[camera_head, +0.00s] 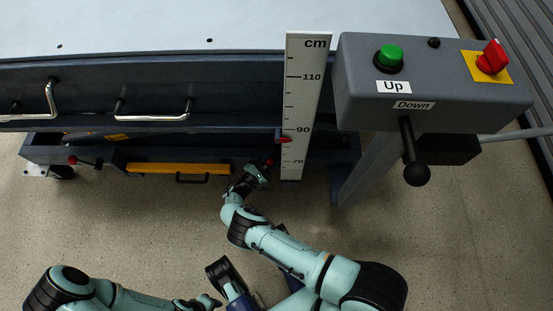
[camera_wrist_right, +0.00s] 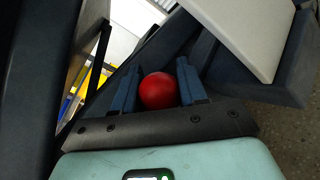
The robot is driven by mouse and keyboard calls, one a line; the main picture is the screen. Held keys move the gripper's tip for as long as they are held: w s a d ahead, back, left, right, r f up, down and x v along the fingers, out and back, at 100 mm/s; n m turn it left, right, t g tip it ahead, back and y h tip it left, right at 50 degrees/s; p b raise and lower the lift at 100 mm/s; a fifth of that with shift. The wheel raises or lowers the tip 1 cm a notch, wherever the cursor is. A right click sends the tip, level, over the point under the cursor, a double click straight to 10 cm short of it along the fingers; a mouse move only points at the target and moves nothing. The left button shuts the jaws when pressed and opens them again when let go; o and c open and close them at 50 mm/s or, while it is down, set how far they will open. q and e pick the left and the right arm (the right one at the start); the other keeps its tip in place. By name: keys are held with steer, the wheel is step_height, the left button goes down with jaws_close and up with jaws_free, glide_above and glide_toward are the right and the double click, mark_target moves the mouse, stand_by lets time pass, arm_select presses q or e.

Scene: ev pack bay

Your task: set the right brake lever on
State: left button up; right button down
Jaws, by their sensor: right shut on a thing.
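The right brake lever's red ball knob (camera_wrist_right: 159,91) sits between the two blue fingers of my right gripper (camera_wrist_right: 160,88) in the right wrist view. The gripper is shut on it. In the head view my right gripper (camera_head: 264,170) is at the lower right of the lift table, just left of the height scale; it hides most of the lever there. The lever's angle is hard to judge. My left gripper (camera_head: 208,302) is at the bottom edge, far from the lever, and its fingers are too small to read.
A white scale (camera_head: 304,100) marked in cm stands right of my right gripper, with a red pointer (camera_head: 283,139) a little below 90. A grey control box (camera_head: 430,85) with a black handle (camera_head: 415,165) is farther right. Another red-knobbed lever (camera_head: 72,160) is at the left.

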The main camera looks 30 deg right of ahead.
steer(key=w+a+n+h, duration=0.1)
steer(key=w+a+n+t, duration=0.1)
steer(key=shift+a+r+n+h, duration=0.1)
steer(key=shift+r+n+h, duration=0.2)
steer(key=shift+h, duration=0.1)
steer(key=shift+s+a+r, duration=0.1)
steer(key=shift+a, duration=0.05)
stand_by(0.6)
steer(key=c, duration=0.9)
jaws_free()
steer(key=shift+s, duration=0.1)
steer(key=shift+s+a, duration=0.1)
steer(key=shift+a, duration=0.05)
